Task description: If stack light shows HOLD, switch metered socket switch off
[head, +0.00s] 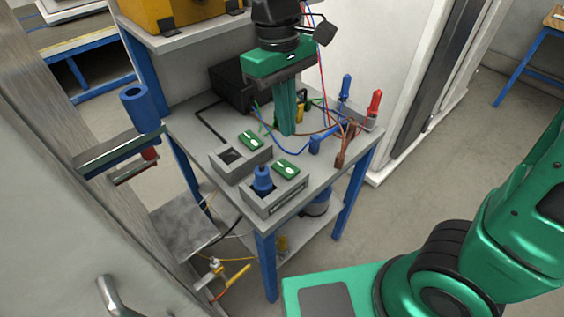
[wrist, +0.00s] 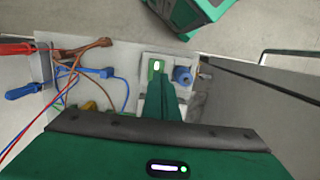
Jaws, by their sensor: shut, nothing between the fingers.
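Two grey socket boxes sit on the workbench. The front box (head: 262,208) has a blue plug (head: 263,180) in it, a green rocker switch (head: 285,169) and a dark strip on its front face, perhaps a meter display. The rear box (head: 222,170) has an empty socket and a green switch (head: 250,140). My gripper (head: 287,133) is shut and empty, pointing down above the bench behind the boxes. In the wrist view its fingers overlap the front box, with the green switch (wrist: 157,68) and blue plug (wrist: 182,75) beyond the tips. I cannot identify a lit stack light or its state.
Red (head: 375,102) and blue (head: 346,86) handled probes stand at the bench's right, with loose coloured wires (head: 322,128) beside my gripper. A black box (head: 232,88) stands at the back. A blue cylinder (head: 140,110) on a bracket is at left.

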